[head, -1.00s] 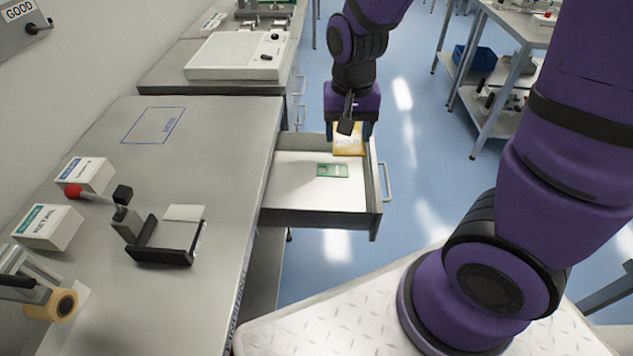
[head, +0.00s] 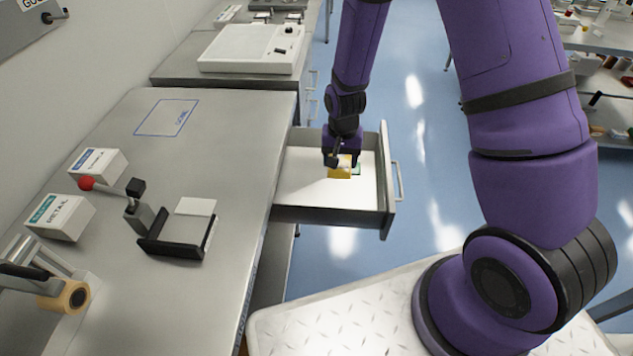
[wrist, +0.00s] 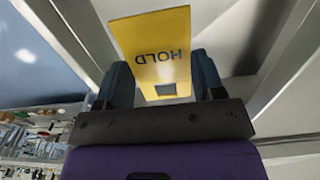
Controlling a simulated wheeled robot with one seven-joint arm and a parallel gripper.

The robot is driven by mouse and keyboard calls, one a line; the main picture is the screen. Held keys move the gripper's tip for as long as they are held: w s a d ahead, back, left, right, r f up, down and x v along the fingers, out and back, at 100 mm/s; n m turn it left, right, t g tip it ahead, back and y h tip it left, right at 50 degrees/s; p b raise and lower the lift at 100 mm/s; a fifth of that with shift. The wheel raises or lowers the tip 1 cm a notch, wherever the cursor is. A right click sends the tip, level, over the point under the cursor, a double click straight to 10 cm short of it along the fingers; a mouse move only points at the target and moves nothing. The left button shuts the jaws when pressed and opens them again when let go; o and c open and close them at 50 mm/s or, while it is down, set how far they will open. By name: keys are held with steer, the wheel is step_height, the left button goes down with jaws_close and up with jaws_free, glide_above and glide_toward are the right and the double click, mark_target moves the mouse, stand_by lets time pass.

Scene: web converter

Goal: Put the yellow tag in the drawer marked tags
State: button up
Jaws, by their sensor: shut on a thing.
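The yellow tag (head: 340,168), with HOLD printed on it in the wrist view (wrist: 152,45), is between the fingers of my gripper (head: 336,160). My gripper is shut on the tag, and its two dark fingers also show in the wrist view (wrist: 165,82). The open drawer (head: 300,190) has a white floor, and my gripper with the tag is inside or just over it. No drawer marking is readable.
The grey bench (head: 215,140) stands left of the drawer. On it are two white boxes (head: 62,215), a black fixture with a red-knobbed lever (head: 170,238) and a tape roll (head: 70,296). A white device (head: 250,52) sits on the bench behind.

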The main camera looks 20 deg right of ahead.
glide_toward(334, 202)
steer(key=f, duration=0.7)
steer(key=shift+w+f, duration=0.2)
steer(key=shift+f, duration=0.05)
steer(key=shift+s+f, duration=0.1)
steer(key=shift+f, duration=0.2)
steer(key=shift+f, duration=0.15)
steer(key=o, duration=0.9)
steer(key=shift+s, duration=0.1)
